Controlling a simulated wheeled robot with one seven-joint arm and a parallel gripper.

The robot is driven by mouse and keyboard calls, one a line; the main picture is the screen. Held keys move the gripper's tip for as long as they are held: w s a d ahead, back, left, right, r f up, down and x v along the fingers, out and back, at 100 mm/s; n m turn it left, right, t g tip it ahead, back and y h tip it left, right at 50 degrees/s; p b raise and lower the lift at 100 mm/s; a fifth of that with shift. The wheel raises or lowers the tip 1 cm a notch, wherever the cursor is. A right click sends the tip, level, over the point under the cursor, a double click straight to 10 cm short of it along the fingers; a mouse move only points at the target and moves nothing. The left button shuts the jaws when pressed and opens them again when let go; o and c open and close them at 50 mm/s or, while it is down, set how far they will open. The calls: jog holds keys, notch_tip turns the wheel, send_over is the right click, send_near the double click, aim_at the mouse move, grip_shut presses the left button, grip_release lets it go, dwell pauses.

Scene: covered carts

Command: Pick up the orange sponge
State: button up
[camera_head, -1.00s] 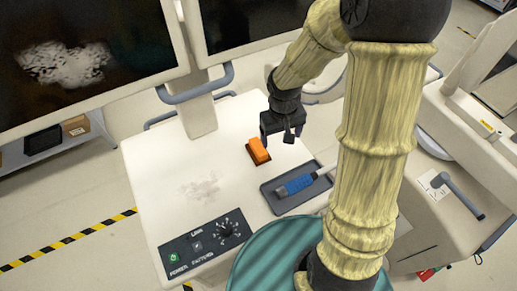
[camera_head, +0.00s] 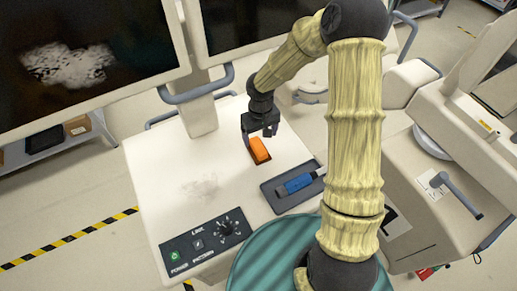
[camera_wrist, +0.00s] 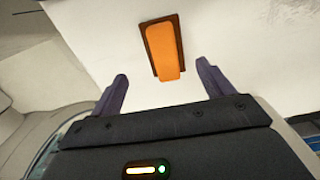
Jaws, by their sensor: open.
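The orange sponge (camera_head: 260,149) is a small orange block with a dark brown underside or edge, lying on the white cart top (camera_head: 165,165). In the wrist view the sponge (camera_wrist: 163,50) lies beyond the fingertips, roughly centred between them. My gripper (camera_head: 260,131) is just above and beside the sponge in the head view. In the wrist view my gripper (camera_wrist: 163,70) shows two dark fingers spread apart with nothing between them. Whether a finger touches the sponge cannot be told.
A dark tray (camera_head: 281,207) holding a blue-handled tool (camera_head: 296,184) is right of the sponge. A control panel (camera_head: 205,245) with a knob is at the cart's front. Monitors (camera_head: 85,55) and a blue-grey rail (camera_head: 195,90) stand behind. The cart top's left side is clear.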

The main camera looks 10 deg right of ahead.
aim_at(258, 146)
jog(key=shift+f, duration=0.45)
jog(key=shift+s+a+f+p, duration=0.1)
jog(key=shift+f+p, duration=0.2)
jog(key=shift+f, duration=0.55)
jog(key=shift+s+a+f+p, duration=0.15)
jog(key=shift+f+p, duration=0.2)
jog(key=shift+f, duration=0.55)
jog(key=shift+s+a+f+p, duration=0.1)
jog(key=shift+f+p, duration=0.2)
jog(key=shift+f, duration=0.55)
jog(key=c, duration=1.1)
jog(key=shift+r, duration=0.1)
